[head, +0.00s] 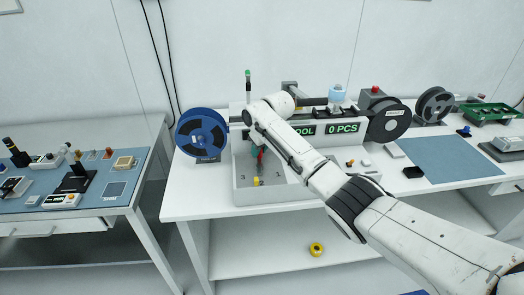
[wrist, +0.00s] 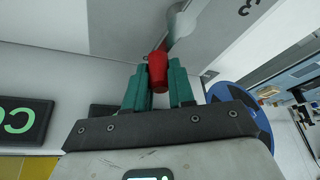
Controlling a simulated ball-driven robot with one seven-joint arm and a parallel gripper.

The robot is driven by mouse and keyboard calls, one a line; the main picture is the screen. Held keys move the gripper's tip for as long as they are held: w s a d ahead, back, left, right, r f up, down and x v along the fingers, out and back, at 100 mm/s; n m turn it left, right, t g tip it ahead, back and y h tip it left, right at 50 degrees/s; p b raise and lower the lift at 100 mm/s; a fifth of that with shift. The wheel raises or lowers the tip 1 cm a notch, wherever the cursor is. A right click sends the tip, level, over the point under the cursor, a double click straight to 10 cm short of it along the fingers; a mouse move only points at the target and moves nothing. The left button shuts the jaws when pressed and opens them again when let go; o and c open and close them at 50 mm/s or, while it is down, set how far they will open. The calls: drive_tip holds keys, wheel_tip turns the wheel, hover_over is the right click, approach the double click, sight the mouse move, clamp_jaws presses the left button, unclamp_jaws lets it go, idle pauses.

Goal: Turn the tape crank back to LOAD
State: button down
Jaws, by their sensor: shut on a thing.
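The crank's red handle (wrist: 158,68) sits between the teal fingers of my gripper (wrist: 158,82) in the wrist view, and the gripper is shut on it. A grey crank arm (wrist: 182,30) runs up from the handle. In the head view the red handle (head: 260,156) shows as a small patch below my gripper (head: 257,144), at the front of the white test handler (head: 243,172). My wrist hides most of the crank there. I cannot read a LOAD mark in either view.
A blue reel (head: 190,134) stands left of the handler and a dark reel (head: 390,122) right of it. A display (head: 343,128) reads "0 PCS". A yellow knob (head: 256,181) is below the crank. A blue mat (head: 440,157) lies right, mostly clear.

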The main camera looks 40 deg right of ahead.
drive_tip(key=shift+w+a+n+y, duration=0.15)
drive_tip(key=shift+a+n+y, duration=0.15)
drive_tip(key=shift+n, duration=0.5)
drive_tip(key=c, duration=1)
unclamp_jaws()
drive_tip(key=shift+o, duration=0.2)
drive_tip(key=shift+r, duration=0.1)
drive_tip(key=b+v, duration=0.1)
drive_tip(key=v, duration=0.6)
drive_tip(key=shift+r, duration=0.15)
